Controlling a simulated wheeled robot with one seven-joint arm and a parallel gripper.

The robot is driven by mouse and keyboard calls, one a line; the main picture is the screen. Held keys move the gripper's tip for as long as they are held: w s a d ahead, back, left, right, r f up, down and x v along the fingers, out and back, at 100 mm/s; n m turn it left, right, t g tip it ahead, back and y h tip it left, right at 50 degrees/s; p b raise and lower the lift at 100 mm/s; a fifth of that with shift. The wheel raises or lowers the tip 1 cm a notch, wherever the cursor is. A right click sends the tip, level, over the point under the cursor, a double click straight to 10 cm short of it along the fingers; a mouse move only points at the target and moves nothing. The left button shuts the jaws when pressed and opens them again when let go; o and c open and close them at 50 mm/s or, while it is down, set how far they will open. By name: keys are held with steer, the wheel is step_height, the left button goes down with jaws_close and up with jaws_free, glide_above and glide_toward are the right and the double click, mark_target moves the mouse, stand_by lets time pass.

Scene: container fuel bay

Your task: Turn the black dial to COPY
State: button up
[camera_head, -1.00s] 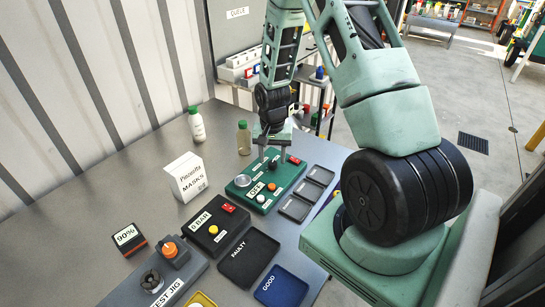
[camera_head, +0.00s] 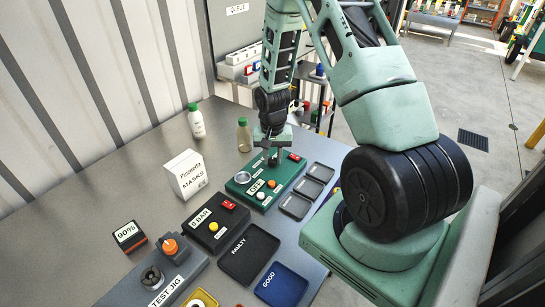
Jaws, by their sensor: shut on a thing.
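The green control box (camera_head: 287,174) stands on the grey table in the head view. It carries a clear round dome (camera_head: 242,178), a white button (camera_head: 260,196), an orange button (camera_head: 271,183) and a red switch (camera_head: 294,157). My gripper (camera_head: 274,161) points down over the box's back part, its fingers together in this view. It is shut on the black dial, which the fingers mostly hide. I cannot read the dial's marks or tell where its pointer stands.
A second box marked BAR (camera_head: 216,228) and the test jig (camera_head: 160,272) stand to the front left. Black trays (camera_head: 248,253) and a blue GOOD tray (camera_head: 282,286) lie in front. A masks box (camera_head: 187,174) and two bottles (camera_head: 196,122) (camera_head: 244,135) stand behind.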

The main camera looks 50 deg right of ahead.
mark_target(272, 159)
steer(key=o, duration=1)
step_height(272, 159, up, 18)
steer(key=b, duration=0.3)
steer(key=shift+f, duration=0.25)
